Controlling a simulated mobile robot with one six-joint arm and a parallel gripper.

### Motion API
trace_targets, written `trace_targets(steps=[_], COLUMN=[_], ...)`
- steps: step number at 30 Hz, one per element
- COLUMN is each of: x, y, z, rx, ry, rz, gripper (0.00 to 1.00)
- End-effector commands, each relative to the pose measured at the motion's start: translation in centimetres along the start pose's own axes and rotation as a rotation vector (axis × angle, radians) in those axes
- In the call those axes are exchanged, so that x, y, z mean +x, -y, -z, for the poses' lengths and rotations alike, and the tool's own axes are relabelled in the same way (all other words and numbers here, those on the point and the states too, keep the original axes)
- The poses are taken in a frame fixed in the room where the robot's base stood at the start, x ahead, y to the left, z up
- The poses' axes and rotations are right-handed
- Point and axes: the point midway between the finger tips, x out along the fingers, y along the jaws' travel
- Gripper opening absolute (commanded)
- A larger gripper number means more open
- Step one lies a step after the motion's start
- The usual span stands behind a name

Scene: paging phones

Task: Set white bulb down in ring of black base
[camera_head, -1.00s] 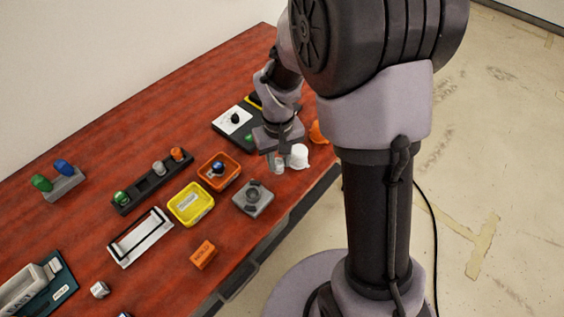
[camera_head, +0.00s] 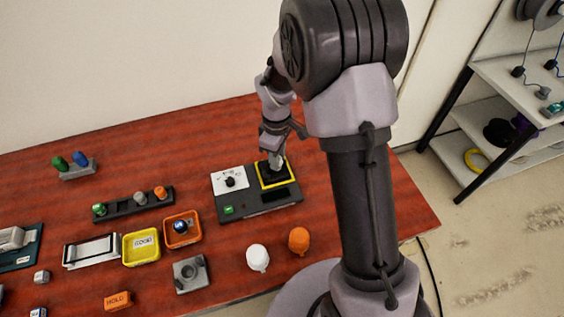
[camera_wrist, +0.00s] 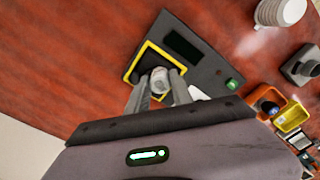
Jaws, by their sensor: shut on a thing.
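My gripper (camera_head: 276,160) is shut on a small pale bulb, seen whitish between the fingertips in the wrist view. That white bulb (camera_wrist: 158,84) is held over the dark area inside a yellow square frame (camera_wrist: 133,71) on the black base. The black base (camera_head: 262,204) lies flat on the red table and also carries a white plate with a black knob and a green button. The yellow frame also shows in the head view (camera_head: 290,176). The fingers hide part of the dark area, and I cannot tell whether the bulb touches it.
A white rounded cap (camera_head: 257,257) and an orange one (camera_head: 299,240) stand at the table's front. A grey block with a ring (camera_head: 190,274), an orange tray (camera_head: 182,230) and a yellow tray (camera_head: 141,246) lie to the left. The table right of the base is clear.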

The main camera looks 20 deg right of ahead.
Motion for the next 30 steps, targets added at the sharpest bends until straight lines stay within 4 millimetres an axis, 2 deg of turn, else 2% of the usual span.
trace_targets(steps=[1, 6, 9, 17, 22, 30], x=[-1.4, -1.9, -1.7, -0.2, 1.4, 1.0], y=[-0.5, -1.8, -2.1, -2.1, -2.1, -2.1], z=[0.5, 1.5, 1.7, 1.7, 1.7, 1.7], rx=[-0.101, -0.377, -0.445, -0.458, -0.457, -0.456], ry=[0.001, 0.001, 0.0, 0.001, 0.001, 0.0], rz=[0.002, 0.001, 0.0, 0.001, 0.001, 0.0], gripper=[0.0, 0.0, 0.0, 0.0, 0.0, 0.0])
